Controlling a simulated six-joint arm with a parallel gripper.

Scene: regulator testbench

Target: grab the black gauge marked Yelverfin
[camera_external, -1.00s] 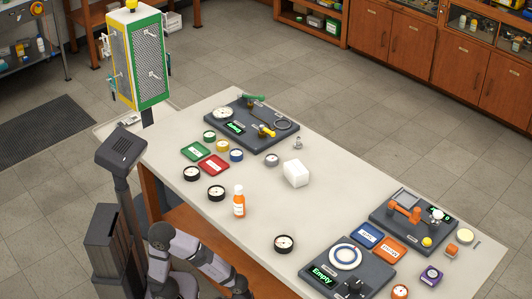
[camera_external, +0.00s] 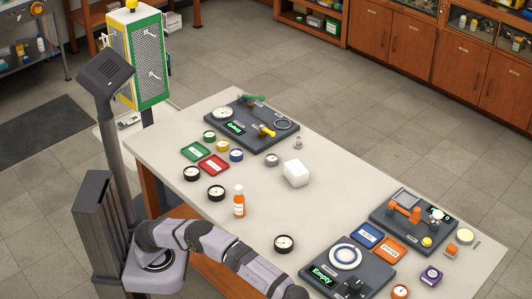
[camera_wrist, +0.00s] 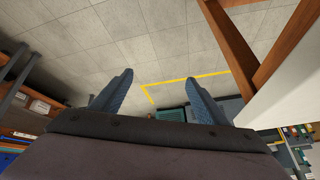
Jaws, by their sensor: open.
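Three black-rimmed gauges with pale faces lie on the table in the external view: one at the left (camera_external: 191,173), one a little nearer (camera_external: 216,193), and one at the front middle (camera_external: 284,243). Their markings are too small to read, so I cannot tell which is Yelverfin. My gripper shows in the wrist view (camera_wrist: 160,96), with its two blue fingers apart and nothing between them. It faces the floor beside the table, away from the gauges. In the external view my arm reaches along the near side of the table, and the gripper is out of frame.
An orange bottle (camera_external: 239,204) stands close to the nearer left gauge. A white block (camera_external: 296,173) sits mid-table. Red (camera_external: 214,166) and green (camera_external: 195,151) trays lie behind the left gauges. A dark testbench panel (camera_external: 372,272) is right of the front gauge.

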